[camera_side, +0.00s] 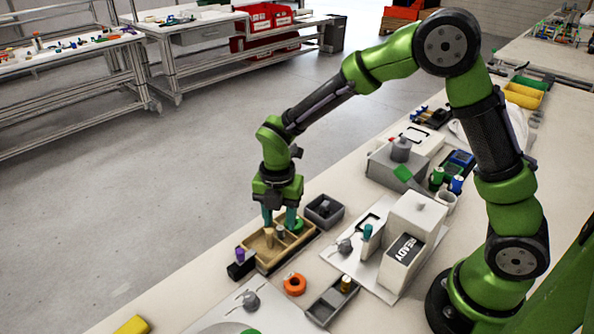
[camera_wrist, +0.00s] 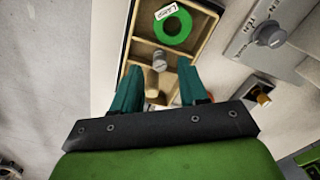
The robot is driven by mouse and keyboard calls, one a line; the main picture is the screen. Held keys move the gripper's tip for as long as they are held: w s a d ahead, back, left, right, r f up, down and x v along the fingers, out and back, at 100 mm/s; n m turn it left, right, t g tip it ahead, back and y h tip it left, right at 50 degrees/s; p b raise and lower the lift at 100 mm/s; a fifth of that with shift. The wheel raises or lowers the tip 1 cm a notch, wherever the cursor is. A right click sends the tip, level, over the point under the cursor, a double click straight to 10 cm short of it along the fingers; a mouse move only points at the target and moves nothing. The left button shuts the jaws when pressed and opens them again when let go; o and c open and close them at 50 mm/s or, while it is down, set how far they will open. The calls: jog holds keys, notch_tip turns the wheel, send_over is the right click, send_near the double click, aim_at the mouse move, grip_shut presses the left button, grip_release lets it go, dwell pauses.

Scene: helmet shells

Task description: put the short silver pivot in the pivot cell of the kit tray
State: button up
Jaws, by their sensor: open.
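The kit tray (camera_side: 262,263) is a light wooden box with dividers near the table's edge; it also shows in the wrist view (camera_wrist: 127,48). A short silver pivot (camera_side: 280,231) stands in the tray; in the wrist view (camera_wrist: 159,57) it is beyond my fingertips, near a divider. A tan peg (camera_side: 269,239) stands close to it. A green ring (camera_wrist: 173,24) lies in the far cell of the wrist view. My gripper (camera_side: 280,220) is open over the tray, its teal fingers apart, with no visible contact with the pivot. I cannot tell exactly where the pivot's base rests.
A dark grey bin (camera_side: 324,210) stands behind the tray. A black block with a purple peg (camera_side: 240,262) is at its left. An orange ring (camera_side: 294,284) and a grey tray with a gold part (camera_side: 330,301) lie in front. A white READY box (camera_side: 405,250) stands right.

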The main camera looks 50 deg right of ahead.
aim_at(281, 228)
notch_tip(281, 228, up, 10)
jog(key=s+d+r+m+t+y, duration=0.1)
jog(key=s+d+r+m+t, duration=0.2)
jog(key=s+m, duration=0.5)
jog(key=s+d+r+m+t+y, duration=0.1)
jog(key=s+d+r+m+t, duration=0.3)
jog(key=m, duration=1.6)
jog(key=shift+s+d+r, duration=0.3)
jog(key=shift+s+r, duration=0.9)
jog(key=shift+s, duration=1.05)
